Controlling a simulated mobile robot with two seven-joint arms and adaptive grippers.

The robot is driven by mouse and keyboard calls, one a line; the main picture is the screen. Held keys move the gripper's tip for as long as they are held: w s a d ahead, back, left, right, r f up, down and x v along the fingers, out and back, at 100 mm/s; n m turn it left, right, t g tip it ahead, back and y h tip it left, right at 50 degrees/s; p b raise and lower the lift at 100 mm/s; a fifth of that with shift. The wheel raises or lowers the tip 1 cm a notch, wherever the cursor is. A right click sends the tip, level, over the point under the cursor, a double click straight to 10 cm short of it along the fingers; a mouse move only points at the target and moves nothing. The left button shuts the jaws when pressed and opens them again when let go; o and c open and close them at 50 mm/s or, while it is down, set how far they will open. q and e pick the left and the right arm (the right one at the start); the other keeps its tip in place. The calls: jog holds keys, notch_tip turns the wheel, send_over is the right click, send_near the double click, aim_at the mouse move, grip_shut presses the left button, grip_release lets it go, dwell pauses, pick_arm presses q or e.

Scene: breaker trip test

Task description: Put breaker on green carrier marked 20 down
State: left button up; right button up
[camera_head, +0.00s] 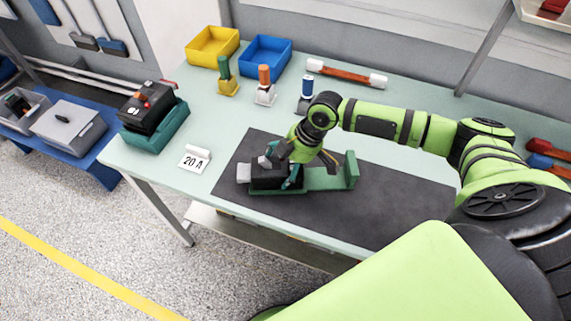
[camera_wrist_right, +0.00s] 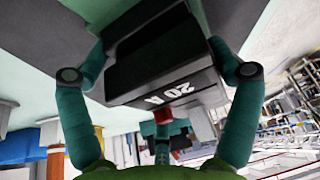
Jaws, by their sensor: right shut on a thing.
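My right gripper (camera_head: 279,172) is shut on a dark breaker (camera_head: 266,183) over the dark mat. In the right wrist view the breaker (camera_wrist_right: 160,60) sits between the two teal fingers, its white "20 A" marking upside down. Under and beside it lies a long green carrier (camera_head: 322,181) with an upright end plate at its right; the gripper hides where the breaker and carrier meet, so I cannot tell if they touch. My left gripper is not in view.
A black device (camera_head: 147,107) with red-orange parts sits in a teal holder (camera_head: 157,133) at the table's left. Yellow (camera_head: 212,46) and blue (camera_head: 265,55) bins and several coloured-handled tools stand behind. The dark mat (camera_head: 400,212) is bare at right.

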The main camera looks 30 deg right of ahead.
jog(key=o, duration=1.4)
jog(key=shift+f, duration=0.1)
jog(key=shift+s, duration=0.1)
jog(key=b+v, duration=0.2)
jog(key=v, duration=1)
jog(key=shift+r+b, duration=0.2)
jog(key=shift+b, duration=0.15)
